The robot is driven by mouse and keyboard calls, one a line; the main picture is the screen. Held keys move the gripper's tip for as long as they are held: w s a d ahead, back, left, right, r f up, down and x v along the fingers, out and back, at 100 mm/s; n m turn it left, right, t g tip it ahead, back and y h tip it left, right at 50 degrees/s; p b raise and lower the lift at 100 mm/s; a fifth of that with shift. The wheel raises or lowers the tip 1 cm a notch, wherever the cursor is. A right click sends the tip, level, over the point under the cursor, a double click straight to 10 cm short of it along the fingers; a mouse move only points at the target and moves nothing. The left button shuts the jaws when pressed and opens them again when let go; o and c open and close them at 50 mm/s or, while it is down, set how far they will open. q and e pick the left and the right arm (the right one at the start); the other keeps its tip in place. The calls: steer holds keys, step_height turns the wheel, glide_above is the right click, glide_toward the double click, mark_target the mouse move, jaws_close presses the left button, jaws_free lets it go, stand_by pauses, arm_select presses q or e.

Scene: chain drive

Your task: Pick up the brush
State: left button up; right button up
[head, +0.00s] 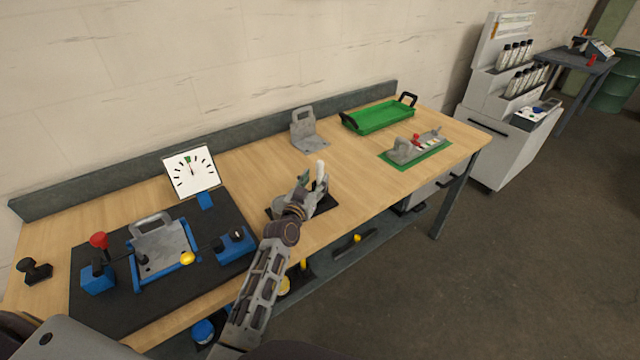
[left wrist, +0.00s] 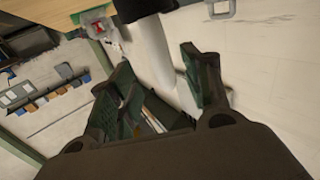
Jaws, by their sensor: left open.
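What looks like the brush, with a pale white handle (head: 320,172), stands about upright over a dark pad (head: 328,203) near the bench's front edge. In the left wrist view the white handle (left wrist: 152,50) runs between my fingers, with a black part (left wrist: 140,8) at its far end. My left gripper (head: 309,181) is open at the handle. In the left wrist view its green-dark fingers (left wrist: 158,76) lie on either side of the handle; I cannot tell whether they touch it. The brush's lower part is partly hidden by my gripper in the head view. My right gripper is not in view.
A black mat (head: 110,310) with a blue fixture and levers lies left, a dial card (head: 191,172) behind it. A grey bracket (head: 304,137), green tray (head: 384,117) and green-based fixture (head: 436,154) stand at back and right. Bare wood lies between.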

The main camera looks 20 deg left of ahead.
mark_target(318, 173)
arm_select(q)
steer(key=shift+w, duration=0.3)
steer(key=shift+w+r+p, duration=0.1)
steer(key=shift+w+p, duration=0.25)
steer(key=shift+w, duration=1.2)
steer(key=shift+w+d, duration=0.1)
steer(key=shift+w, duration=0.8)
jaws_close()
steer(key=shift+r+p, duration=0.2)
steer(key=shift+p, duration=0.1)
